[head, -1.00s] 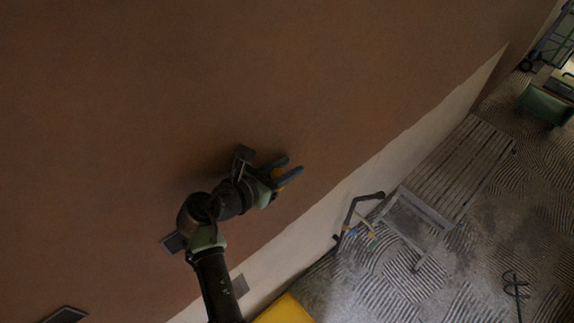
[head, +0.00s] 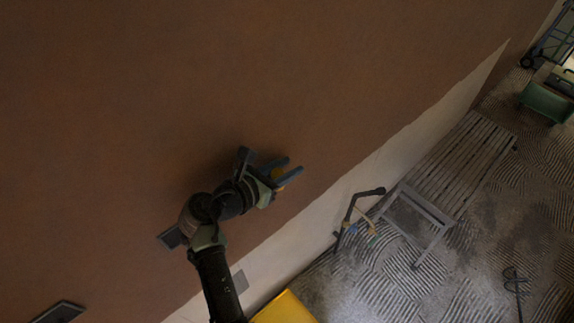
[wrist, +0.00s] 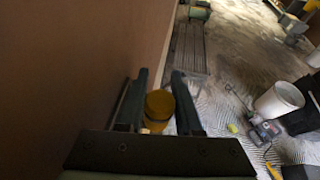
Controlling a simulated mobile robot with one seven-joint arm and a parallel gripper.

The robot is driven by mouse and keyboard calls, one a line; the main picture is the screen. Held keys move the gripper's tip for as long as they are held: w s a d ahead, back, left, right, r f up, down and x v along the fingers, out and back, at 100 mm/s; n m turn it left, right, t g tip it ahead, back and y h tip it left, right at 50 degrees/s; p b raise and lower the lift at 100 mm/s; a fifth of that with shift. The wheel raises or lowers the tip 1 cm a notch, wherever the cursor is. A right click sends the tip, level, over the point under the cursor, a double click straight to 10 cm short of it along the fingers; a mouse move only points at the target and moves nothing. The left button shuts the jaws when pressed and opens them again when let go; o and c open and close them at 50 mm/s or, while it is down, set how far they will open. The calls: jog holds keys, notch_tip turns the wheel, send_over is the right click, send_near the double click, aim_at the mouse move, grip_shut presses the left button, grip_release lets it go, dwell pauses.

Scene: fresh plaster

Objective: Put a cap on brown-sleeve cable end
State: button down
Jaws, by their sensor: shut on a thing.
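My gripper (head: 294,168) is raised in front of the brown plaster wall, its two dark fingers pointing right in the head view. It is shut on a rounded yellow thing that looks like a cap (head: 278,174). In the wrist view the yellow cap (wrist: 160,104) sits between the two fingers (wrist: 156,84). A black bent pipe (head: 350,211) stands below and to the right of my gripper, well apart from it. Small blue, yellow and green ends show near the pipe; I cannot tell whether one has a brown sleeve.
A grey slatted bench (head: 462,165) and a metal frame (head: 428,208) stand on the ridged grey floor at right. A yellow block (head: 285,309) is at the bottom edge. The wrist view shows a white bucket (wrist: 279,100) at right. The brown wall (wrist: 65,75) fills the left.

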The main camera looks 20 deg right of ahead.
jog(key=c, duration=0.5)
grip_release()
jog(key=b+v, duration=0.2)
jog(key=v, duration=1.1)
jog(key=shift+b, duration=0.35)
